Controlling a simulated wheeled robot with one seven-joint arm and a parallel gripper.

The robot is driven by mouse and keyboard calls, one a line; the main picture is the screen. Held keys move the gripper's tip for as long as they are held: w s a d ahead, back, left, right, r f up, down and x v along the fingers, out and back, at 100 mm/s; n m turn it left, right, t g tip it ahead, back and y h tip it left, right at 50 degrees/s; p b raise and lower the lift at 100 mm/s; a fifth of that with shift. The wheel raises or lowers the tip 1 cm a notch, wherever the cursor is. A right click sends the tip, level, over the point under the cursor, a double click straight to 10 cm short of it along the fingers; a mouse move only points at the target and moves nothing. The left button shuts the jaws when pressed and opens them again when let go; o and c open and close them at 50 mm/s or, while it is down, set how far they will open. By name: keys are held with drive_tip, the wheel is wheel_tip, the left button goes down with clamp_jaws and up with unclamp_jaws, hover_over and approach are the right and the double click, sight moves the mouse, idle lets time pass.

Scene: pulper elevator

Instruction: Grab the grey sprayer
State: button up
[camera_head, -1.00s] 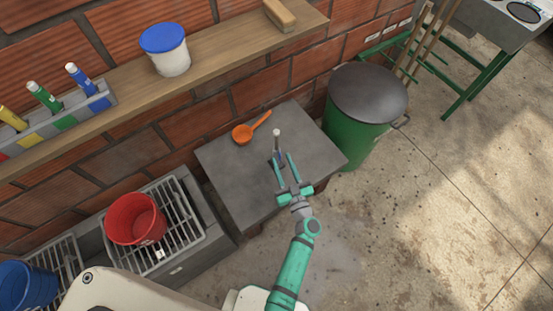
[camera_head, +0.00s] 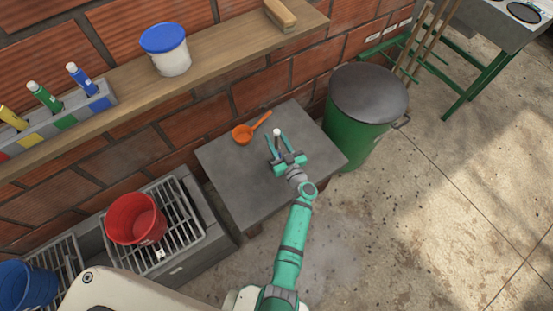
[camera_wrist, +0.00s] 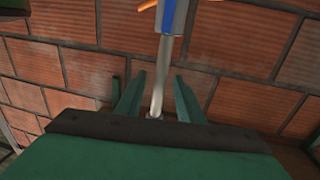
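The grey sprayer (camera_head: 277,132) stands on the dark table, seen mostly by its pale top in the head view; its lower part is hard to make out. My gripper (camera_head: 276,137) is open, with its two green fingers on either side of the sprayer. In the wrist view the sprayer's pale thin upper part (camera_wrist: 159,75) appears between the open fingers (camera_wrist: 157,85), with gaps on both sides. A blue patch shows near the top of that picture, where the sprayer's body is cut off.
An orange scoop (camera_head: 243,134) lies on the table (camera_head: 235,190) close left of my gripper. A lidded green bin (camera_head: 352,135) stands right of the table. The brick wall and a wooden shelf (camera_head: 215,62) are behind. A red bucket (camera_head: 135,219) is at left.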

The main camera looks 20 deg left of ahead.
drive_tip(key=x, duration=0.3)
drive_tip(key=shift+w, duration=0.1)
clamp_jaws()
drive_tip(key=shift+r, duration=0.1)
idle(1.3)
